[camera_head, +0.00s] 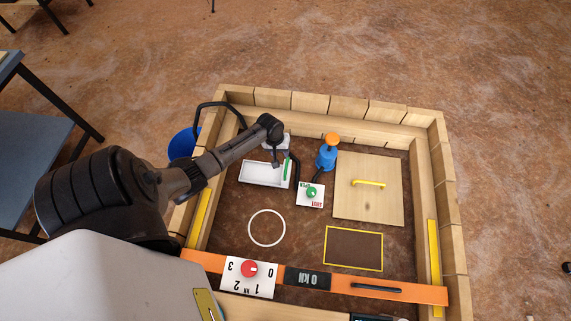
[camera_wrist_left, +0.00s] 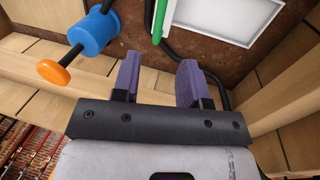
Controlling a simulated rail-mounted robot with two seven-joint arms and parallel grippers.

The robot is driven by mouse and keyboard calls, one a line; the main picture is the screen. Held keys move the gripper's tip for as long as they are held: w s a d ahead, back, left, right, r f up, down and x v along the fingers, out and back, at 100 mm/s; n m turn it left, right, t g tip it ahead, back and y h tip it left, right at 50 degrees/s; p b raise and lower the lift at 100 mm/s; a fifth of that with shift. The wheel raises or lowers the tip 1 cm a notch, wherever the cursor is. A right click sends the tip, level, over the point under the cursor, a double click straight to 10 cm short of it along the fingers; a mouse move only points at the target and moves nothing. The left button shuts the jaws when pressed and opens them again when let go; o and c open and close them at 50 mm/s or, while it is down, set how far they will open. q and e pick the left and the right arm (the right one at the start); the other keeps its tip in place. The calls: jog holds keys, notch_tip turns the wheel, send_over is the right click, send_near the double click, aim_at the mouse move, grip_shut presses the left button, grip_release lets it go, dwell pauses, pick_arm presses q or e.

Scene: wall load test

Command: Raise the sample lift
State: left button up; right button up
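Which part is the sample lift is not clear from the views. A white rectangular tray (camera_head: 261,173) with a green upright bar (camera_head: 287,168) lies inside the wooden-walled pit; both the tray (camera_wrist_left: 272,18) and the bar (camera_wrist_left: 158,22) also show in the left wrist view. To its right stands a blue cylinder (camera_head: 326,160) with an orange knob (camera_head: 332,138); the cylinder shows at upper left in the wrist view (camera_wrist_left: 92,36). A white valve plate (camera_head: 310,200) carries a green knob (camera_head: 312,192). My left gripper (camera_wrist_left: 160,82) is open and empty, near the tray's back edge. My right gripper is out of view.
Wooden blocks (camera_head: 348,107) wall the pit. A wooden lid (camera_head: 368,202) with a yellow handle, a white ring (camera_head: 266,228) and a yellow-edged rectangle (camera_head: 353,248) lie within. An orange beam (camera_head: 419,294) with a red-knobbed dial (camera_head: 249,277) crosses the front. Black hoses run near the tray.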

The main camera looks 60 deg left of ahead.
aim_at(286, 166)
pick_arm(q)
jog(key=f+b, duration=0.1)
jog(key=f, duration=0.2)
jog(key=w+d+f+b, duration=0.1)
jog(key=f+b, duration=0.1)
jog(key=f, duration=0.2)
jog(key=f+b, duration=0.1)
jog(key=f, duration=0.2)
jog(key=shift+w+d+f, duration=0.15)
jog(key=shift+w+d, duration=0.05)
jog(key=shift+w, duration=0.1)
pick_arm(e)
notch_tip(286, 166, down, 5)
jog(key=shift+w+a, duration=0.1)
pick_arm(q)
grip_shut()
